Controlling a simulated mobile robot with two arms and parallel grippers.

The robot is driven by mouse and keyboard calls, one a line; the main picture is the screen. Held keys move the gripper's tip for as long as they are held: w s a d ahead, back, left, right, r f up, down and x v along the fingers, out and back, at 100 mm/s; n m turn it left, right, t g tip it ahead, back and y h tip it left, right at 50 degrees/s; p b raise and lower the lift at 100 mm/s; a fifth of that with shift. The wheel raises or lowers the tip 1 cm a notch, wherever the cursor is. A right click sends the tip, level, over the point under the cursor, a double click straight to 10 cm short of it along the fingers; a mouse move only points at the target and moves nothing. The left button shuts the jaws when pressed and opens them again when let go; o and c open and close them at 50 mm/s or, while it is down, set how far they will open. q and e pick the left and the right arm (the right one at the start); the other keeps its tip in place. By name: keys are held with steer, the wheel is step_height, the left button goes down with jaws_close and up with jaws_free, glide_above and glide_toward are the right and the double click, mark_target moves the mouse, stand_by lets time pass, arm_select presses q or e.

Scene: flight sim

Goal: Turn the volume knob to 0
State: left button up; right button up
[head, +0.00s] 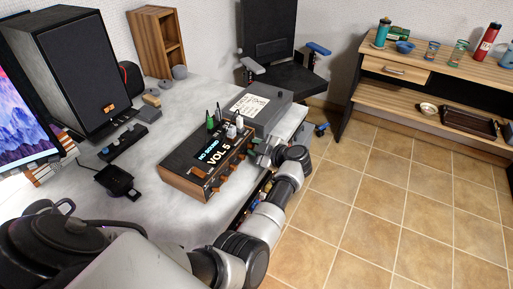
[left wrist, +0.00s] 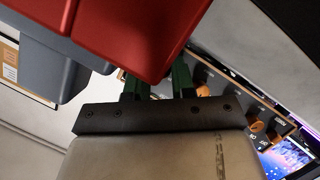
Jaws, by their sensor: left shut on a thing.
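The brown wooden sound box (head: 178,178) sits at the table's right edge, and its screen (head: 208,156) reads "NO SOUND" and "VOL 5". Several orange knobs (head: 222,180) line its right-facing side; one also shows in the left wrist view (left wrist: 257,127). My left gripper (head: 255,149) is at the far end of this row. It is shut on a knob there, which its fingers and wrist hide. Its green fingers also show in the left wrist view (left wrist: 158,88). I cannot read which knob it holds. My right gripper is not in view.
A speaker (head: 75,70) is at the left. Red and grey blocks (left wrist: 130,35) cover much of the left wrist view. Floor at the right is clear.

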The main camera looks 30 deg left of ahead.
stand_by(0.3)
arm_select(q)
steer(key=o, duration=0.9)
